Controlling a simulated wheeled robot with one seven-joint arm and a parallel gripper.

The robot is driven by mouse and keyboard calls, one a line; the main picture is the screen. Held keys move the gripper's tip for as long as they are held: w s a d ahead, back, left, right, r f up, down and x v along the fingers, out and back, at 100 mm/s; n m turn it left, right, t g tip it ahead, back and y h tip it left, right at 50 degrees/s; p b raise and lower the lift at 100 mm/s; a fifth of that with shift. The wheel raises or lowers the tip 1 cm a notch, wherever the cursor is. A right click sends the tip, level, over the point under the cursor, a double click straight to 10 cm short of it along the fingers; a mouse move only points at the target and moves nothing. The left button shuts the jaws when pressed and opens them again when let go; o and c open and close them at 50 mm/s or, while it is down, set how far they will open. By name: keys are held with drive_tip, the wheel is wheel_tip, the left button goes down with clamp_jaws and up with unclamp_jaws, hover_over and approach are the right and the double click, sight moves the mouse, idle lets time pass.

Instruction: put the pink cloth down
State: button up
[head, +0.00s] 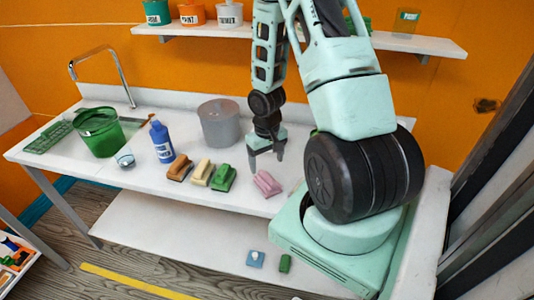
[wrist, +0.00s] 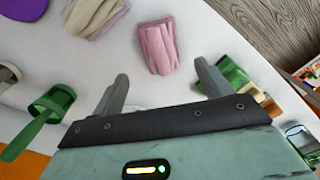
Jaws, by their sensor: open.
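The pink cloth (head: 267,183) lies folded on the white counter (head: 240,198), right of the green cloth (head: 223,177). My gripper (head: 265,157) is above and just behind it in the head view, with its fingers spread and pointing down. In the wrist view the pink cloth (wrist: 158,46) lies on the white surface beyond the two fingertips of my gripper (wrist: 161,76). The fingers are apart, nothing is between them, and they appear clear of the cloth.
A brown cloth (head: 180,168) and a cream cloth (head: 203,172) lie left of the green one. A wall shelf (head: 410,43) is above. Counter front is mostly clear.

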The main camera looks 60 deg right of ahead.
sight(267, 176)
drive_tip(key=w+a+r+n, duration=0.2)
drive_tip(key=a+r+n, duration=0.1)
drive_tip(key=a+r, duration=0.55)
drive_tip(key=w+a+r+n, duration=0.1)
drive_tip(key=a+r+n, duration=0.3)
drive_tip(key=a, duration=0.7)
drive_tip(key=s+a+r+n, duration=0.2)
drive_tip(key=s+a+r, duration=0.2)
drive_tip(key=s+a, duration=0.3)
drive_tip(key=s+a+r+n, duration=0.3)
drive_tip(key=s+a+r, duration=0.2)
drive_tip(key=a, duration=0.5)
drive_tip(key=shift+s+a+y, duration=0.3)
drive_tip(key=shift+s+a, duration=0.05)
drive_tip(key=shift+s, duration=0.9)
